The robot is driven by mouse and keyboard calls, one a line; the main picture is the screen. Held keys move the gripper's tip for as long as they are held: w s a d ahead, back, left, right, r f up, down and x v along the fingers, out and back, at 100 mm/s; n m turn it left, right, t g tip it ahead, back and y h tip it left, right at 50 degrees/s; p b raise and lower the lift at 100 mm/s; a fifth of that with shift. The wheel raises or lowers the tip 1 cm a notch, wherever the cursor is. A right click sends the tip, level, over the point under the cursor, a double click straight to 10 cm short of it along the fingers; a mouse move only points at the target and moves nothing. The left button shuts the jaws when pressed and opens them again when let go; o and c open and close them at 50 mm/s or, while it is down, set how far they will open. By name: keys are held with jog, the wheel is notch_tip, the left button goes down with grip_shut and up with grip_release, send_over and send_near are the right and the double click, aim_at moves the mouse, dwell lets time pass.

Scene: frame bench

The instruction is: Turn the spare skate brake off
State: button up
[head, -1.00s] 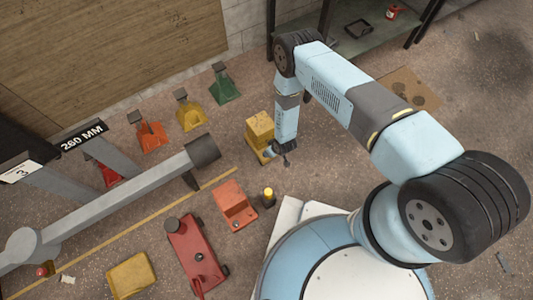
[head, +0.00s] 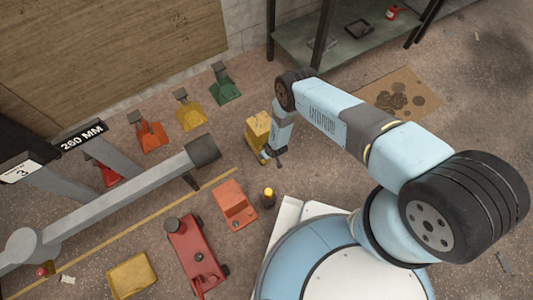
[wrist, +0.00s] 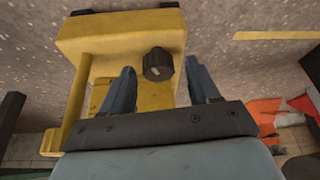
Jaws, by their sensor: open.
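A yellow block-like unit, seemingly the spare skate (head: 257,128), stands on the floor left of my arm. In the wrist view its yellow body (wrist: 120,35) fills the upper left and carries a dark round knob (wrist: 158,64) with a small pale mark. My gripper (wrist: 160,76) is open, with one blue finger on each side of the knob in the picture. I cannot tell whether the fingers touch it. In the head view my gripper (head: 275,157) is low beside the yellow unit, and the knob cannot be made out there.
Orange (head: 150,135), yellow (head: 190,115) and green (head: 224,88) stands line the back left. A grey beam (head: 120,200) lies across the left. A red wheeled unit (head: 193,255), an orange block (head: 235,205) and a yellow-topped post (head: 268,197) are in front.

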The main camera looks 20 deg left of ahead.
jog(key=shift+c, duration=0.2)
jog(key=c, duration=1)
jog(key=shift+s+m+t+h, duration=0.1)
jog(key=shift+m+t+h, duration=0.2)
jog(key=shift+m, duration=0.8)
jog(key=shift+s+m+t+h, duration=0.1)
jog(key=shift+m+t+h, duration=0.15)
jog(key=shift+m, duration=0.85)
jog(key=o, duration=1)
jog(key=shift+w, duration=0.15)
jog(key=shift+o, duration=0.2)
jog(key=v, duration=1.3)
jog(key=shift+r, duration=0.25)
